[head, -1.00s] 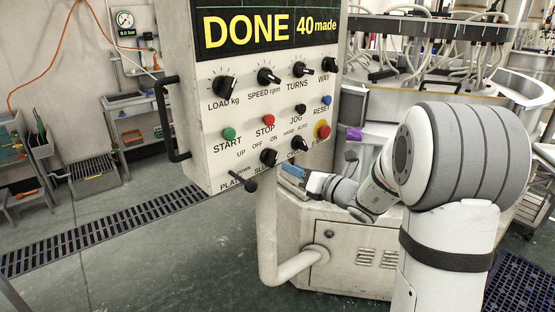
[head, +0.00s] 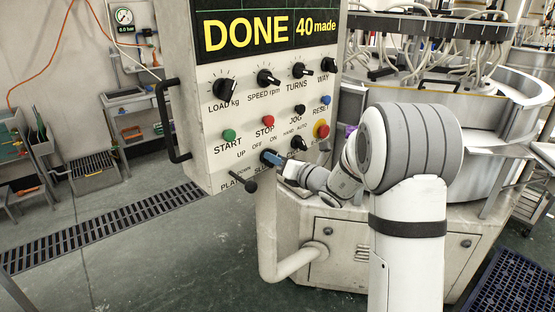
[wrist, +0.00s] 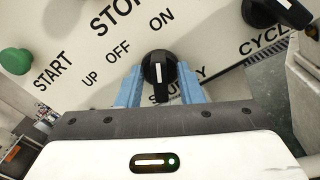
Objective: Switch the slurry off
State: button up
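The black slurry knob (wrist: 158,75) sits on the white control panel (head: 215,155), above the SLURRY label, with UP, OFF and ON printed above it. Its white pointer line stands upright in the wrist view, on the ON side of the tilted lettering. My gripper (wrist: 160,88) has one blue finger on each side of the knob, spread apart. I cannot tell whether they touch it. In the head view my gripper (head: 270,158) is at the knob and hides part of it and its label.
A green START button (head: 229,135), red STOP button (head: 268,121) and yellow-red emergency button (head: 322,131) are nearby. The cycle knob (wrist: 278,12) is close on the right. A black lever (head: 246,185) sticks out at lower left.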

grip_shut()
jog(key=shift+f+n+b, duration=0.15)
jog(key=shift+n+b, duration=0.15)
jog(key=shift+b, duration=0.5)
jog(key=n+b, duration=0.3)
jog(key=b, duration=0.3)
jog(key=n+b, duration=0.4)
jog(key=b, duration=0.3)
jog(key=n+b, duration=0.4)
jog(key=b, duration=0.3)
jog(key=shift+s+a, duration=0.25)
jog(key=shift+n, duration=0.3)
jog(key=shift+o, duration=0.6)
grip_release()
